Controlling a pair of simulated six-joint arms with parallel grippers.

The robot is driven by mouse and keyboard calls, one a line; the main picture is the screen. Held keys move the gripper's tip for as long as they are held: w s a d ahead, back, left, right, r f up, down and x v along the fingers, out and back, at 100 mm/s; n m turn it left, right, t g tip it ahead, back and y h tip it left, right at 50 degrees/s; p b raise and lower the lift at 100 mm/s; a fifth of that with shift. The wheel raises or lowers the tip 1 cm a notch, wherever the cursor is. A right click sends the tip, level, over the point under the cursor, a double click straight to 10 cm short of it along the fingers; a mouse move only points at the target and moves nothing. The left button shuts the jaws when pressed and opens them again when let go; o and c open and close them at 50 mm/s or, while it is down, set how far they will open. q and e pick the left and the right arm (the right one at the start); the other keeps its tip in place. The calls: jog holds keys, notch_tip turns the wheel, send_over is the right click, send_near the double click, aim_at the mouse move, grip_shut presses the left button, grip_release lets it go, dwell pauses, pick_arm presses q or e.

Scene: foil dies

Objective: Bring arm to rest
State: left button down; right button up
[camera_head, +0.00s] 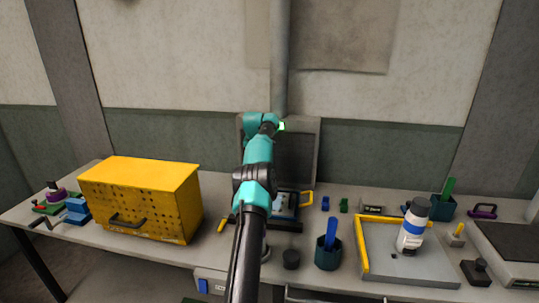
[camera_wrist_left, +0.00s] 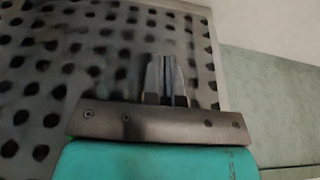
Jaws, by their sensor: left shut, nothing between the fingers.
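A teal and black arm of mine, which I take to be the left one, reaches up over the middle of the bench in the head view. Its fingers cannot be made out there, as the arm itself covers them. In the left wrist view my left gripper (camera_wrist_left: 167,62) is shut and empty, its two grey fingers side by side. A grey panel with dark holes (camera_wrist_left: 95,70) fills the background behind the fingers; I cannot tell how far apart they are. My right gripper is not in view.
A yellow perforated box (camera_head: 150,172) stands left on the bench. A dark panel (camera_head: 298,160) stands behind the arm. Right are a teal holder (camera_head: 328,258) with a blue handle, a white bottle (camera_head: 412,228) on a grey tray (camera_head: 400,265), and a dark slab (camera_head: 515,240).

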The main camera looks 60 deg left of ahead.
pick_arm(q)
jog(key=shift+r, duration=0.35)
dwell(0.3)
